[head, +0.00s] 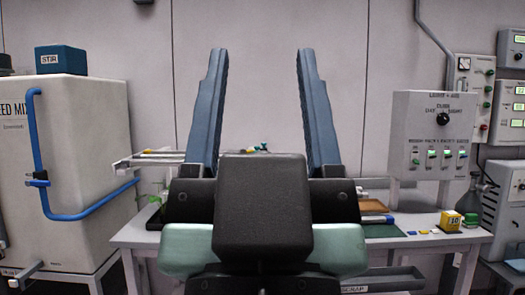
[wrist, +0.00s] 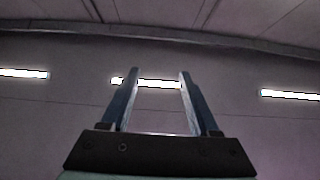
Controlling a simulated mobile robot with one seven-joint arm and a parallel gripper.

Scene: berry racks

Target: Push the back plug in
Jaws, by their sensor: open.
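My gripper (head: 261,52) stands in the middle of the head view with its two blue fingers pointing up and wide apart. It is empty. In the wrist view my gripper (wrist: 159,72) is also open, with only wall and lights beyond it. A pale rack (head: 147,160) shows at the left of my gripper, above the bench. Small yellow and teal pieces (head: 263,147) show between the fingers, at about the rack's height. I cannot tell whether any of them is the back plug. My gripper and wrist hide most of the bench's middle.
The white bench (head: 420,238) spans the middle. At its right are a yellow block marked 10 (head: 450,220), a brown tray (head: 377,204) and a grey switch box (head: 432,135) above. A large cream tank (head: 70,150) with a blue pipe (head: 85,212) stands at the left.

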